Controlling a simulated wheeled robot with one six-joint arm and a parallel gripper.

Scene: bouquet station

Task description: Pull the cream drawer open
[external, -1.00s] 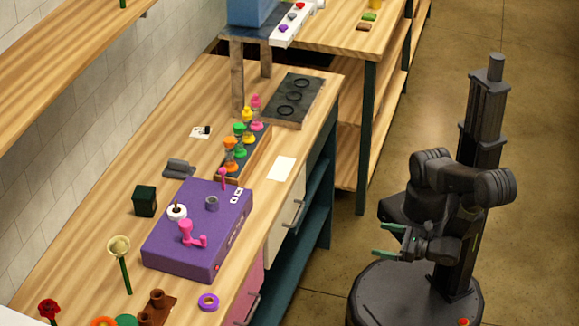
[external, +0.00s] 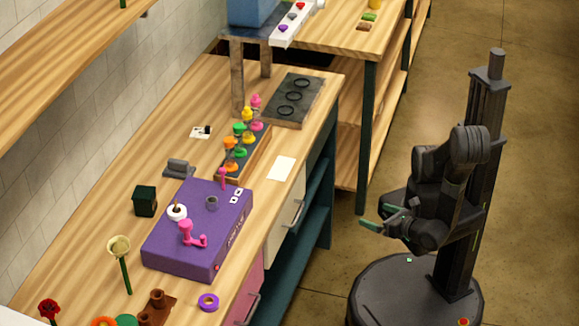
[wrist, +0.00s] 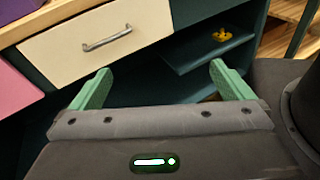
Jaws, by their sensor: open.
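The cream drawer (wrist: 66,50) is closed, flush in the bench front, with a grey bar handle (wrist: 107,39) in the wrist view. In the external view the cream drawer (external: 276,238) shows at a steep angle, with its handle (external: 295,213) on the right side. My gripper (external: 378,215) is open and empty, out over the floor to the right of the bench and apart from the drawer. In the wrist view its two green fingers (wrist: 157,85) are spread wide, and the handle appears beyond them, above the left finger.
A pink drawer (external: 247,290) sits beside the cream one. Teal open shelves (wrist: 205,55) lie on its other side, with a small yellow object (wrist: 222,35) on one. A purple box (external: 197,230) stands on the bench top. Bare floor lies between the bench and my base.

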